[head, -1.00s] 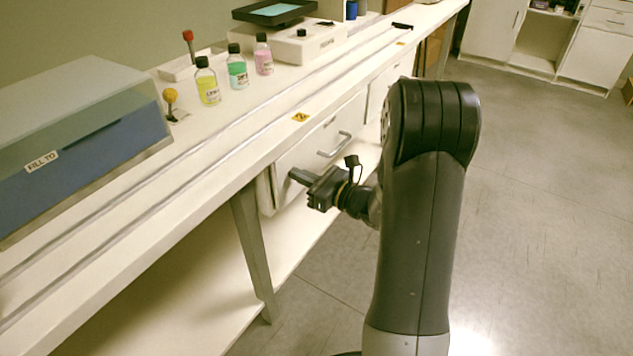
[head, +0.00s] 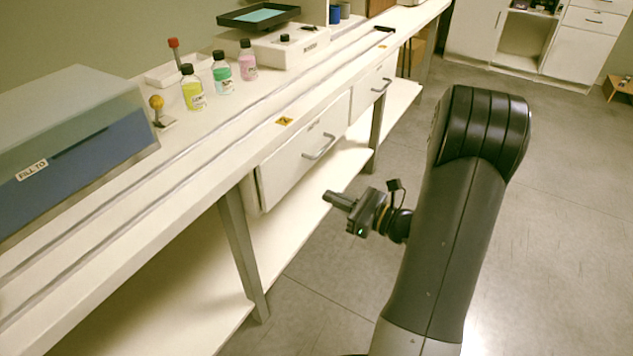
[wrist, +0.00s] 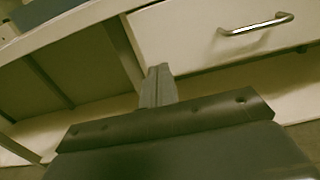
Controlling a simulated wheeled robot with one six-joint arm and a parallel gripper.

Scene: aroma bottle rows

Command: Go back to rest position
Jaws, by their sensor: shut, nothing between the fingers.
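My gripper (head: 336,200) is shut and empty. It is held out in front of the bench, below the level of the worktop and apart from the drawers. In the wrist view my closed fingers (wrist: 158,86) point toward the bench's leg and drawer front.
The bench (head: 225,178) runs along the left, with a white drawer (head: 300,160) and a lower shelf (head: 165,322). On top stand yellow (head: 192,94), green (head: 222,78) and pink (head: 247,64) bottles and a blue box (head: 85,165). Open floor (head: 570,220) lies to the right.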

